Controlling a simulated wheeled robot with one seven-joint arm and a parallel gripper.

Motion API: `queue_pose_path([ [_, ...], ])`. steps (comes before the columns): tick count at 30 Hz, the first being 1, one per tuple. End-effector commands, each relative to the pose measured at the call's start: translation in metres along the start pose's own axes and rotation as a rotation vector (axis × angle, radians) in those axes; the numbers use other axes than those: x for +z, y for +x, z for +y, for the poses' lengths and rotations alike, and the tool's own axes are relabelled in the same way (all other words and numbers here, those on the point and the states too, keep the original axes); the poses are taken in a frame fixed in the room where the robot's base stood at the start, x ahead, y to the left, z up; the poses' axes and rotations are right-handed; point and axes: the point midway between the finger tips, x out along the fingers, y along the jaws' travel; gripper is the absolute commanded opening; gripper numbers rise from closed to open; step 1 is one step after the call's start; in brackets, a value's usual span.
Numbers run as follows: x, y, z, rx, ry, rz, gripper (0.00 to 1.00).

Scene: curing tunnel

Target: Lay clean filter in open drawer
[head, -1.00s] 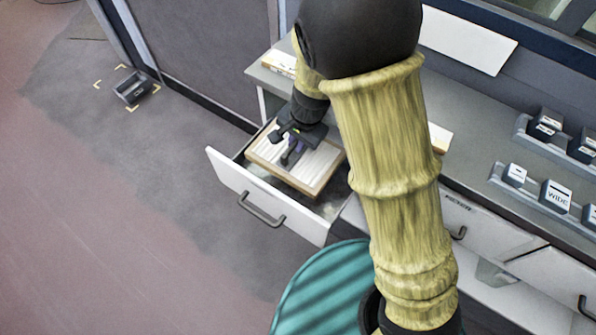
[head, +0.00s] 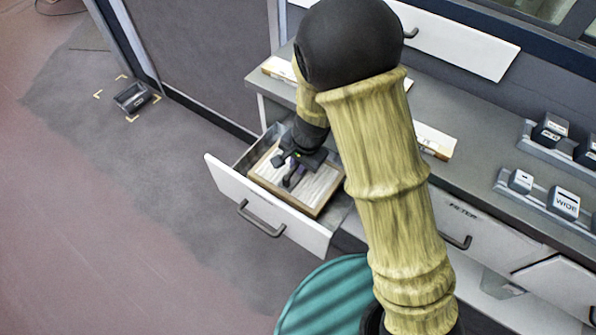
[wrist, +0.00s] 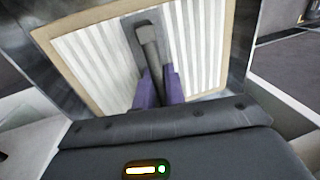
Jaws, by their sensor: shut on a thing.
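The clean filter (head: 323,184) is a white pleated panel with a tan frame. It lies roughly level within the open drawer (head: 264,206), between the drawer's walls; whether it touches the bottom cannot be told. My gripper (head: 292,172) is above the filter, its jaws shut on a dark bar handle on the filter's face. In the wrist view, the purple finger pads (wrist: 158,88) close around the handle, with white pleats (wrist: 200,45) on both sides. The drawer's grey metal side wall shows close beside the frame. My forearm hides part of the drawer's right end.
The grey counter (head: 460,130) above the drawer holds a tan-edged flat item (head: 434,141) and racks of small blocks (head: 565,203) at right. A closed drawer labelled FILTER (head: 470,228) is to the right. A dark tray (head: 131,97) sits on the floor at left.

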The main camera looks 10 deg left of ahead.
Motion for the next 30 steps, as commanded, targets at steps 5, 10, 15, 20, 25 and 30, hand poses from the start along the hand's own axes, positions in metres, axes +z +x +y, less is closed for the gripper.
queue_pose_path([
  [5, 0.001, 0.021, 0.004, 0.002, 0.0, -0.001, 0.0],
  [10, 0.0, 0.038, 0.008, 0.001, 0.001, 0.0, 0.0],
  [15, 0.0, 0.036, 0.007, 0.0, 0.0, 0.001, 0.0],
  [20, -0.001, 0.039, 0.008, 0.0, 0.001, 0.001, 0.0],
  [25, 0.0, 0.039, 0.008, 0.001, 0.001, 0.0, 0.34],
  [30, -0.001, 0.039, 0.009, 0.001, 0.003, 0.001, 0.34],
])
